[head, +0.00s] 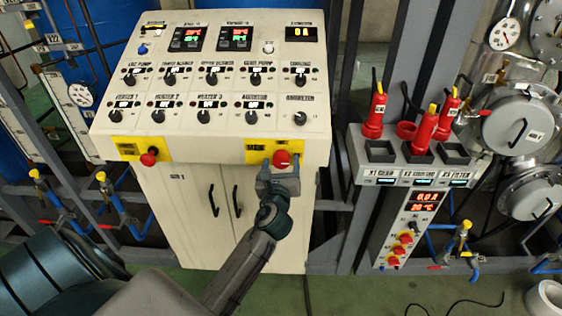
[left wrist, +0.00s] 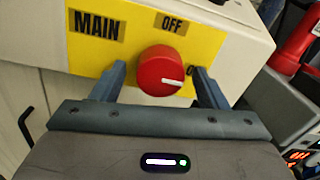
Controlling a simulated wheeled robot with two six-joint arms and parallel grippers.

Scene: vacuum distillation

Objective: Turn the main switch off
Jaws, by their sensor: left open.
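The main switch is a red round knob (left wrist: 160,72) with a white pointer line, on a yellow plate (left wrist: 88,52) marked MAIN and OFF. Its white line points to the right, toward a partly hidden label, not up at OFF. In the head view the red knob (head: 282,159) is at the lower right of the cream control panel's front. My left gripper (head: 278,172) is at the knob from below. In the left wrist view its open fingers (left wrist: 158,82) stand on both sides of the knob, with gaps visible. My right gripper is not in view.
A second red knob (head: 149,157) on a yellow plate is at the panel's left. Rows of small black switches and displays cover the sloped panel (head: 215,60). Cabinet doors (head: 205,215) are below.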

